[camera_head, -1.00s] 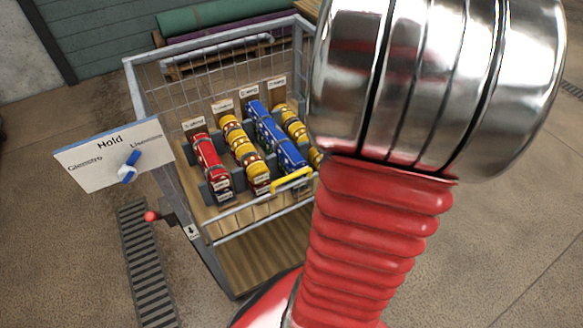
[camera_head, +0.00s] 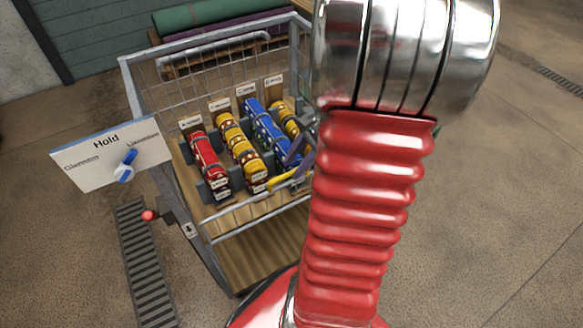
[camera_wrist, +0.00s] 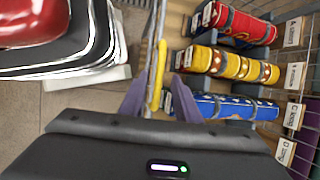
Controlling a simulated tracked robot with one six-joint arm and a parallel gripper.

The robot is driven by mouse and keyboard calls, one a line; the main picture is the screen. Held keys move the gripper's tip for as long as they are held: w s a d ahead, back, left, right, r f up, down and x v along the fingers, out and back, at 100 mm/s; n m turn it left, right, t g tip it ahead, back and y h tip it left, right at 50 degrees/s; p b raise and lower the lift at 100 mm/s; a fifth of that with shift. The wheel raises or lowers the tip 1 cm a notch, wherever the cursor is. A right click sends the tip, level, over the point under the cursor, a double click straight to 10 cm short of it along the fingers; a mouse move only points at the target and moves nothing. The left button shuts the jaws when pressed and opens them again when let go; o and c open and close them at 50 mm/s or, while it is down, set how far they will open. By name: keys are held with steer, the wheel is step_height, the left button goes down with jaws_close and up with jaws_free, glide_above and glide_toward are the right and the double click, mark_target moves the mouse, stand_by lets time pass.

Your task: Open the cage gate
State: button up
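The cage (camera_head: 130,95) stands left of my arm, with a wire-mesh back. Its low front gate (camera_head: 235,217) is a grey rail with a yellow handle (camera_head: 281,182) on top at the right. The gate looks closed. In the wrist view the handle (camera_wrist: 160,72) runs upright between my two fingers. My gripper (camera_wrist: 161,97) is open, with a finger on either side of the handle and visible gaps. In the head view my gripper (camera_head: 296,158) is at the handle, partly hidden by my arm.
Rolled rugs in red (camera_head: 208,160), yellow (camera_head: 240,145) and blue (camera_head: 268,135) lie inside the cage. A sign reading "Hold" (camera_head: 90,165) with a blue-and-white dial (camera_head: 125,167) is at the left. A red knob (camera_head: 148,215) sticks out below it. A floor grate (camera_head: 145,265) lies nearby.

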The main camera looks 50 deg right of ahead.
steer(key=shift+x, duration=0.9)
jaws_close()
steer(key=shift+a, duration=0.1)
